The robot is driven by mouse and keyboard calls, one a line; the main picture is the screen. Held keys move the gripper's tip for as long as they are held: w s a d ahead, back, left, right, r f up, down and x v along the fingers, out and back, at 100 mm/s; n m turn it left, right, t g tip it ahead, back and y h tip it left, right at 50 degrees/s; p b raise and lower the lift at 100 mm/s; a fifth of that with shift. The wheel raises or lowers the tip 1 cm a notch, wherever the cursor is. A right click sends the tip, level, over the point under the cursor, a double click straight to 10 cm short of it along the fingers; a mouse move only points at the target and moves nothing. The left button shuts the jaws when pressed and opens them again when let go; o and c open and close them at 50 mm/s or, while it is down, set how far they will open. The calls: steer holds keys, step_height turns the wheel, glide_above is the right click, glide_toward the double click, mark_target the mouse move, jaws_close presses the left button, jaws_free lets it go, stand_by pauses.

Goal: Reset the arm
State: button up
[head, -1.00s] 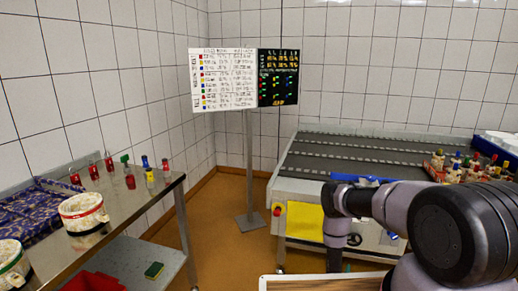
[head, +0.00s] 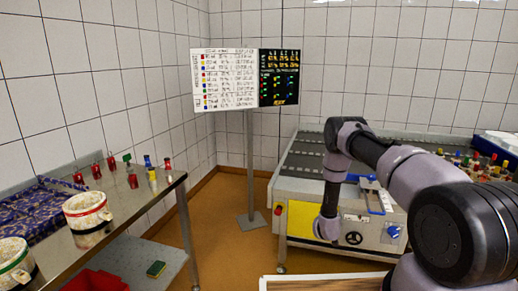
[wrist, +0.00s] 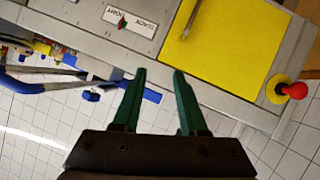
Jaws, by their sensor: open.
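My gripper shows in the wrist view (wrist: 160,75) with two green fingers spread apart and nothing between them. Beyond the fingers are the grey machine front, its yellow panel (wrist: 215,45) and a red knob (wrist: 297,90); the fingers appear apart from them. In the head view my arm bends up at an elbow and comes down in front of the machine (head: 385,215). I cannot make out the fingers in the head view.
A sign on a post (head: 251,165) stands at the back. Small bottles crowd the machine's right side. Orange floor (head: 215,215) lies open between table and machine.

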steer(key=w+a+r+m+y, duration=0.1)
steer(key=w+a+r, duration=0.15)
steer(key=r, duration=0.95)
steer(key=w+a+r+m+y, duration=0.15)
steer(key=w+r, duration=0.25)
steer(key=r, duration=0.9)
steer(key=s+a+r+y, duration=0.1)
steer(key=s+r, duration=0.2)
steer(key=r, duration=0.4)
steer(key=s+a+r+g+y, duration=0.1)
steer(key=s+r, duration=0.1)
steer(key=r, duration=0.5)
steer(key=s+a+r+y, duration=0.1)
steer(key=s+r, duration=0.2)
steer(key=r, duration=0.4)
steer(key=s+a+r+g+y, duration=0.1)
steer(key=s+a+r+y, duration=0.1)
steer(key=s+r, duration=1.35)
steer(key=s+a+g, duration=0.1)
steer(key=s+g, duration=0.1)
steer(key=s, duration=2.3)
steer(key=shift+a+r+y, duration=0.15)
steer(key=shift+r+y, duration=0.1)
steer(key=shift+y, duration=0.1)
